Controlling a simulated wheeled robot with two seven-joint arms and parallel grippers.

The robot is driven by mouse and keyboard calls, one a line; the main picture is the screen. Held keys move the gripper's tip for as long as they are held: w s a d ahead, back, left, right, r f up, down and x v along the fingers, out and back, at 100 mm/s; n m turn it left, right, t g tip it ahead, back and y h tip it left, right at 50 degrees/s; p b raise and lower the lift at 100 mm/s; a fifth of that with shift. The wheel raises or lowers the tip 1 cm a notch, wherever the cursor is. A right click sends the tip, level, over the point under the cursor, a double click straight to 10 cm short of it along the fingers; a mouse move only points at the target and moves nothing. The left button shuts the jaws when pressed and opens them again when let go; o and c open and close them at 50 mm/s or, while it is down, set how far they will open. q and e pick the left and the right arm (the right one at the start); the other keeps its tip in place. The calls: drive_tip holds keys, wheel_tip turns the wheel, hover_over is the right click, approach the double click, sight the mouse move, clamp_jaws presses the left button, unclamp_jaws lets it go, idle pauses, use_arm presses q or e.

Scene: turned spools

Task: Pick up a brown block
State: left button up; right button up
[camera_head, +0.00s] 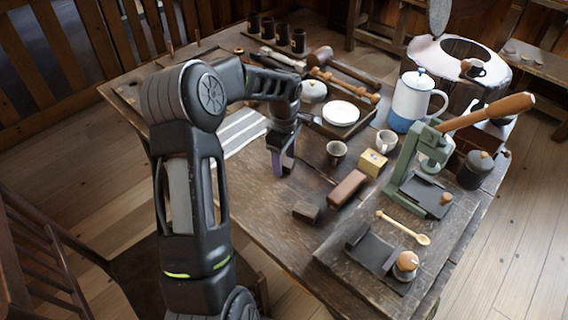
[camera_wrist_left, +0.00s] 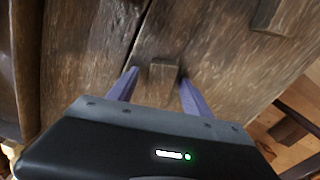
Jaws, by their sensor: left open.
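My left gripper (camera_head: 283,168) points down over the dark wooden table, its purple fingers apart. In the left wrist view, the open fingers (camera_wrist_left: 152,85) stand on either side of a small brown block (camera_wrist_left: 162,70), which lies near and just beyond the fingertips. I cannot tell whether they touch it. In the head view the fingers partly hide a small brown block (camera_head: 289,166). Another dark brown block (camera_head: 306,212) lies nearer the table's front edge, and a longer reddish-brown block (camera_head: 347,188) lies to its right. My right gripper is not in view.
A metal cup (camera_head: 336,152), a yellow box (camera_head: 373,162) and a green lever press (camera_head: 420,175) stand to the right. A blue-white pot (camera_head: 412,100) and a white plate (camera_head: 340,112) are farther back. A striped cloth (camera_head: 238,132) lies behind the arm.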

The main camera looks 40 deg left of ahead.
sight(284, 160)
use_arm(q)
clamp_jaws()
idle(0.5)
wheel_tip(284, 160, up, 10)
idle(0.6)
idle(0.5)
